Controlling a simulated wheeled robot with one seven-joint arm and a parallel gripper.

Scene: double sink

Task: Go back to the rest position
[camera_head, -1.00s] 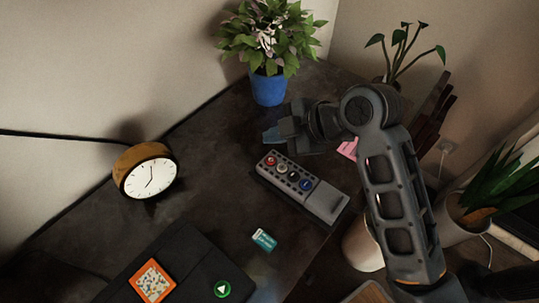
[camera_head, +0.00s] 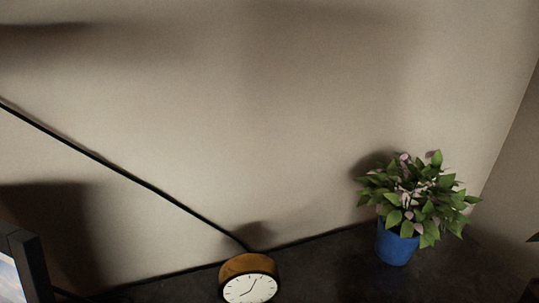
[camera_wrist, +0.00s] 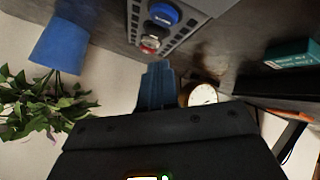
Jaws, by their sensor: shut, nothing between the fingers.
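My gripper (camera_wrist: 158,72) shows in the wrist view with its blue-grey fingers together and nothing between them. In that view, which is upside down, a grey device with round blue and red buttons (camera_wrist: 163,22) lies beyond the fingertips. I cannot tell the exact gap between them. My arm and gripper are outside the head view.
A round clock with a wooden case (camera_head: 249,280) and a blue pot with a leafy plant (camera_head: 398,243) stand on the dark table by the wall. A black-framed screen (camera_head: 24,268) is at the lower left. A teal box (camera_wrist: 292,54) shows in the wrist view.

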